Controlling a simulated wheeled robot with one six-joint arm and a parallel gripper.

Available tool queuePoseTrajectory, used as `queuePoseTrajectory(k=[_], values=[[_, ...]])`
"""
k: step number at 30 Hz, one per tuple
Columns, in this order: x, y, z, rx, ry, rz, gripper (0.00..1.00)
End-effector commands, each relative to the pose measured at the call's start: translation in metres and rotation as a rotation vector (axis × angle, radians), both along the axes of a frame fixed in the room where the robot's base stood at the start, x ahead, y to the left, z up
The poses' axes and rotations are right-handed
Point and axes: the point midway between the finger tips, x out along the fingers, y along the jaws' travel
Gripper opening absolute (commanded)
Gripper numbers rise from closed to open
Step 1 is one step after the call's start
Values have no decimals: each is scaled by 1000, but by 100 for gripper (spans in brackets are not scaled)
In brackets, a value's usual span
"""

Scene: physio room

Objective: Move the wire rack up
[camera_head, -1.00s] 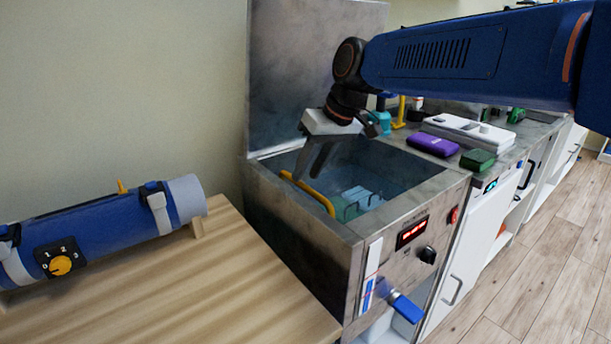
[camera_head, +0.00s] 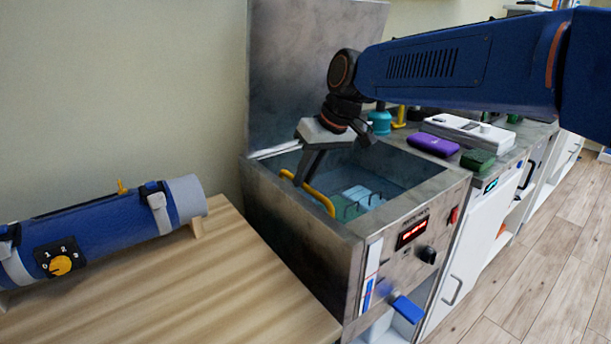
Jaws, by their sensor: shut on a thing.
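The steel tank (camera_head: 300,229) stands open, its lid (camera_head: 300,75) raised upright at the back. Inside it are a yellow handle bar (camera_head: 318,198) along the left wall and a rack with thin wire loops (camera_head: 372,200) around light blue packs (camera_head: 355,193) and a green one (camera_head: 340,206). My gripper (camera_head: 301,181) reaches down into the tank's left side and is shut on the yellow handle. The handle appears to belong to the wire rack, but the join is not clear. The lower part of the rack is hidden by the tank's front wall.
A purple case (camera_head: 433,145), a green box (camera_head: 477,160) and a white device (camera_head: 468,130) lie on the counter to the right. A blue cylinder with a dial (camera_head: 100,232) lies on the wooden table (camera_head: 170,285) at left.

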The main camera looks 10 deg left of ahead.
Motion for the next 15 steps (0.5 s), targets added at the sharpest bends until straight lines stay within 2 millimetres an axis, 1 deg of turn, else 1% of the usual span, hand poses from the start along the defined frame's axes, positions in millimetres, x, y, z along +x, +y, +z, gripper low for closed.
queuePoseTrajectory(k=[5, 8, 15], values=[[1, 0, 23, 3, -4, 0, 0], [1, 0, 42, 3, -6, 0, 0], [1, 0, 95, 5, -7, 0, 0]])
